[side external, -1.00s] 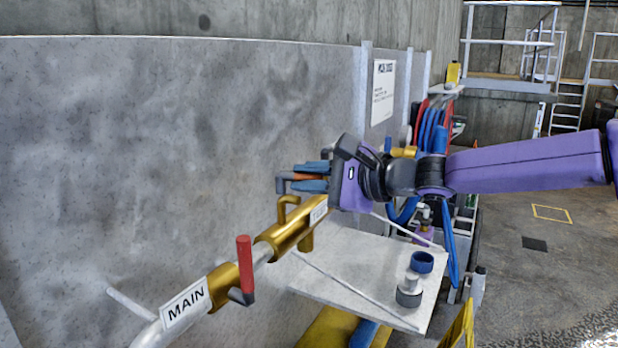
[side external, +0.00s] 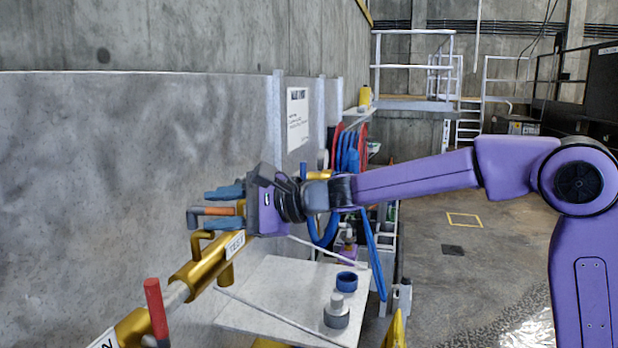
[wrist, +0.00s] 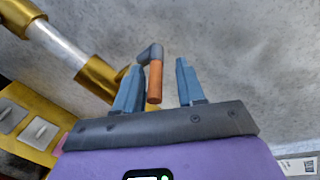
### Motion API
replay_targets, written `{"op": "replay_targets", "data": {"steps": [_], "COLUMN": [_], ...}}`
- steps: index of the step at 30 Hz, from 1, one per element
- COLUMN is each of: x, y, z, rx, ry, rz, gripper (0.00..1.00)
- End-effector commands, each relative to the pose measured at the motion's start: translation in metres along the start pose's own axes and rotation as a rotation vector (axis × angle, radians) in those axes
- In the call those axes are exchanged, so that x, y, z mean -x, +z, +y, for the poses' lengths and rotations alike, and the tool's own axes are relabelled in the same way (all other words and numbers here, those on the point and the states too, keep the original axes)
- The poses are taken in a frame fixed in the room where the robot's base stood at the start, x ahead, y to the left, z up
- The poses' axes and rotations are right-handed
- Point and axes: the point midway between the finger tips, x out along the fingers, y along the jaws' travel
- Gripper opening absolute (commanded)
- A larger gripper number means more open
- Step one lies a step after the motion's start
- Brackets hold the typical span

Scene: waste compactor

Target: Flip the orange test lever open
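The orange test lever (side external: 217,211) has a grey elbow and sits on the gold valve on the pipe marked TEST (side external: 235,245). Its orange handle lies roughly level in the side view, pointing toward my gripper's palm. My gripper (side external: 218,207) is around the handle, one blue finger above it and one below. The wrist view shows the handle (wrist: 155,82) between the two spread fingers of my gripper (wrist: 158,75). It is nearer the left finger, with clear space to the right one. The valve joint is partly hidden by the fingers.
A red lever (side external: 156,308) stands on the same pipe, nearer the camera. The concrete wall is close behind.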

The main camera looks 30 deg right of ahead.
Motion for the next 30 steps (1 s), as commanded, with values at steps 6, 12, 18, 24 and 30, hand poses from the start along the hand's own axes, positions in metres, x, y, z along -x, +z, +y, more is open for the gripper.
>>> {"op": "replay_targets", "data": {"steps": [6, 12, 18, 24, 30], "x": [-0.003, -0.007, -0.010, -0.013, 0.003], "y": [-0.008, -0.012, -0.016, -0.017, -0.025], "z": [-0.005, -0.009, -0.011, -0.014, -0.020], "rx": [0.031, 0.059, 0.087, 0.107, 0.112], "ry": [0.075, 0.144, 0.210, 0.256, 0.268], "rz": [-0.121, -0.234, -0.340, -0.416, -0.435], "gripper": [0.40, 0.40, 0.40, 0.40, 0.40]}}
